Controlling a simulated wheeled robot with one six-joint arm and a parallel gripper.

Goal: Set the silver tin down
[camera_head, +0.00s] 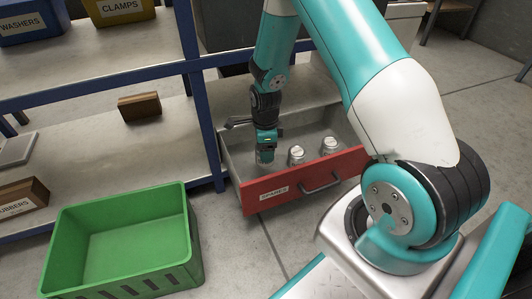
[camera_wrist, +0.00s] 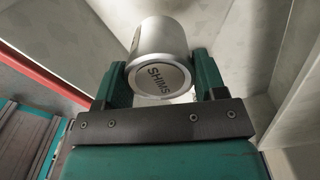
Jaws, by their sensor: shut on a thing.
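The silver tin (camera_wrist: 163,60), with "SHIMS" on its end, is between the two fingers of my gripper (camera_wrist: 160,78) in the wrist view. My gripper is shut on it. In the head view my gripper (camera_head: 266,148) points down inside the open drawer with the red front (camera_head: 290,187). The held tin (camera_head: 265,158) shows only in small part below the fingers there. Whether it touches the drawer floor I cannot tell.
Two other silver tins, one near the middle (camera_head: 296,155) and one farther right (camera_head: 329,146), stand in the drawer. A green crate (camera_head: 190,236) stands on the floor at the lower left. Blue shelving (camera_head: 187,70) borders the drawer's left. A brown block (camera_head: 140,106) lies on a shelf.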

